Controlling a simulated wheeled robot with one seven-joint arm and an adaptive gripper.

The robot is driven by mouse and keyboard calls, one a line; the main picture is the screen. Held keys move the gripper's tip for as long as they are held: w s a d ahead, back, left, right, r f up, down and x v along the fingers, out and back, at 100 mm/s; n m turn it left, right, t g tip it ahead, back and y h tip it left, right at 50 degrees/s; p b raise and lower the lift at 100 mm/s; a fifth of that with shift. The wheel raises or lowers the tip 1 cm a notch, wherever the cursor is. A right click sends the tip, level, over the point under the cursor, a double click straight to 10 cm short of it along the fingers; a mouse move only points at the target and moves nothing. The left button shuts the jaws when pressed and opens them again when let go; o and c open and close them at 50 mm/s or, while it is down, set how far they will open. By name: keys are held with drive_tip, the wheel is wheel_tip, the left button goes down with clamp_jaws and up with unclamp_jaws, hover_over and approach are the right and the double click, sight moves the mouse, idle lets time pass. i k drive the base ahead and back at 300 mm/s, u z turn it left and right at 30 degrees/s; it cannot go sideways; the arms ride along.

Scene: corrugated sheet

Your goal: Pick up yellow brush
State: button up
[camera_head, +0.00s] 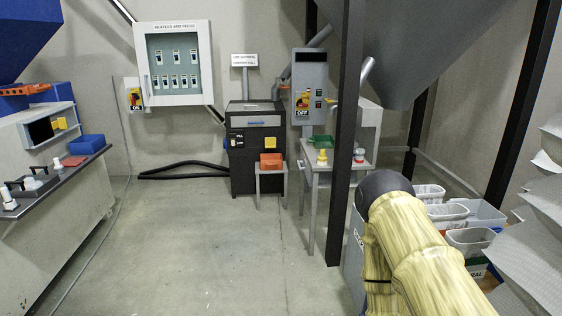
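I cannot clearly make out a yellow brush. A small upright yellow item (322,158) stands on the metal side table (340,168), too small to identify. Another small yellow item (60,124) sits by the opening of the machine on the left, also unclear. My arm, in a pale yellow sleeve with a dark rounded joint, fills the lower right. My gripper does not show in this view.
A dark post (345,130) stands in front of the side table. A green scoop-like item (320,141) and a red-and-white jar (359,156) are on that table. Bins (470,238) and corrugated sheets (535,240) crowd the right. The concrete floor (200,240) is open in the middle.

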sight(322, 159)
drive_tip(key=z, duration=0.25)
drive_tip(key=i, duration=1.8)
drive_tip(key=u, duration=0.75)
drive_tip(key=i, duration=1.95)
drive_tip(key=z, duration=0.65)
